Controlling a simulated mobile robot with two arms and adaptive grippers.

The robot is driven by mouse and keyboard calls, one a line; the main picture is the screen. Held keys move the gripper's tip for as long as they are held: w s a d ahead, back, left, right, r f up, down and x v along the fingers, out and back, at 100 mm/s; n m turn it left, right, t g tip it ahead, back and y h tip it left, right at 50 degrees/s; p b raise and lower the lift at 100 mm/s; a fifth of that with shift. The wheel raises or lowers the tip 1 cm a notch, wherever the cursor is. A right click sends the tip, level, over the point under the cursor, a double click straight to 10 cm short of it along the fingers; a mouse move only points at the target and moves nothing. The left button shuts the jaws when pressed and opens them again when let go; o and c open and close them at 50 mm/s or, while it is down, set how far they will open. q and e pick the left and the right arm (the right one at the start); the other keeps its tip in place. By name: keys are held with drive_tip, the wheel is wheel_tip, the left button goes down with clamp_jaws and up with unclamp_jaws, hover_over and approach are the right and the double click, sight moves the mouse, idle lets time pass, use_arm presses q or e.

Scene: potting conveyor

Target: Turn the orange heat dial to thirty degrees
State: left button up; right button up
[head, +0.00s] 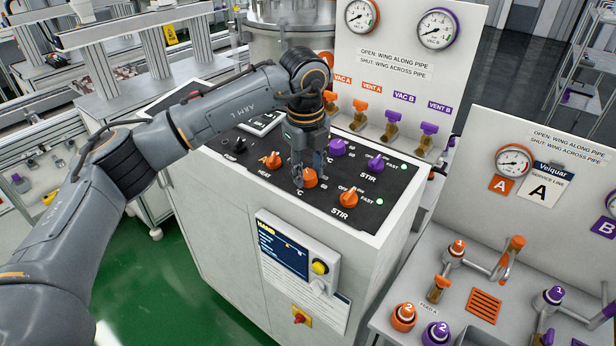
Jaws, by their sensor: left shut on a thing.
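The orange heat dial (310,179) sits on the black sloped panel on top of the white cabinet, above a "°C" label. My left gripper (308,169) reaches down from above and is shut on the dial, with its fingers on either side of it. The fingers cover part of the dial and its scale, so I cannot read its setting. An orange knob (271,160) by the "HEAT" label is to the left of the gripper. My right gripper is not in view.
An orange stir knob (349,198) and purple knobs (337,147) (375,164) stand close by on the panel. A small display box (284,245) is on the cabinet's front. Gauges and valves (360,106) rise behind. A bench with pipework (484,306) is at right.

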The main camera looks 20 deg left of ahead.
sight(307, 181)
use_arm(q)
drive_tip(key=shift+f+m+b, duration=0.1)
drive_tip(key=shift+m+b, duration=0.6)
drive_tip(key=shift+m, duration=0.4)
drive_tip(key=o, duration=1.2)
drive_tip(key=shift+c, duration=0.2)
wheel_tip(307, 181, up, 12)
drive_tip(key=s, duration=0.1)
drive_tip(key=shift+s, duration=0.3)
drive_tip(key=shift+d+f, duration=0.1)
